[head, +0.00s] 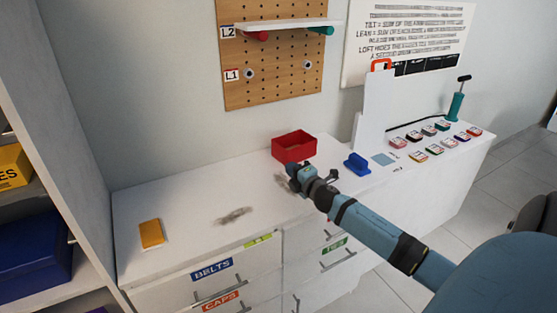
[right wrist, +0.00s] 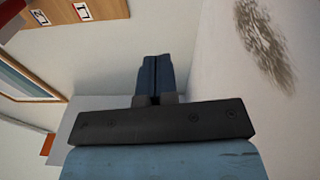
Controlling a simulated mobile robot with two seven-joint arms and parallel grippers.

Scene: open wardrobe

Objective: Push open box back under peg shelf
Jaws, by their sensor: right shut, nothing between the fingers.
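The open red box (head: 293,147) stands upright on the white counter, near the wall, below the white peg shelf (head: 275,26) and toward its right part. The shelf rests on a red and a green peg in the wooden pegboard (head: 270,70). My right gripper (head: 294,171) is shut and empty, low over the counter in front of the box and apart from it. Its closed dark fingers (right wrist: 155,76) show in the right wrist view, where I cannot make out the box. My left gripper is not in view.
A blue holder (head: 357,165) and a white upright panel (head: 374,108) stand right of the box. Several small coloured tins lie farther right. An orange pad (head: 151,234) lies at the left. Dark smudges (head: 235,216) mark the counter. The left counter is mostly clear.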

